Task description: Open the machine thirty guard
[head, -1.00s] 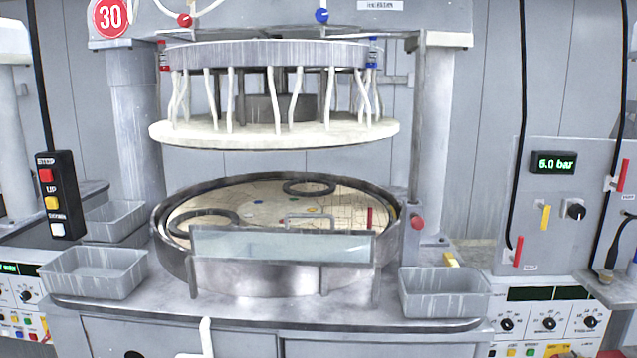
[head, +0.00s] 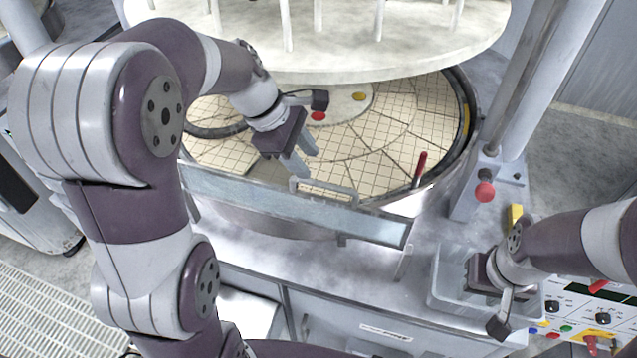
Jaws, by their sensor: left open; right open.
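The machine's guard (head: 270,205) is a clear panel in a grey frame across the front of the round platen (head: 400,140). It stands upright at the platen's front edge. A grey bar handle (head: 325,188) sits on its top edge. My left gripper (head: 300,170) is open just above and left of the handle, with its fingers pointing down toward it. I cannot tell whether the fingers touch the handle. My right gripper (head: 475,285) is over the grey bin at the right, partly hidden by its own wrist; its fingers are hard to see.
A white upper plate (head: 320,55) hangs above the platen. A red upright pin (head: 419,168) stands at the platen's right rim. A red button (head: 484,192) is on the column's base. The grey bin (head: 440,290) and control panel (head: 570,305) are at the right.

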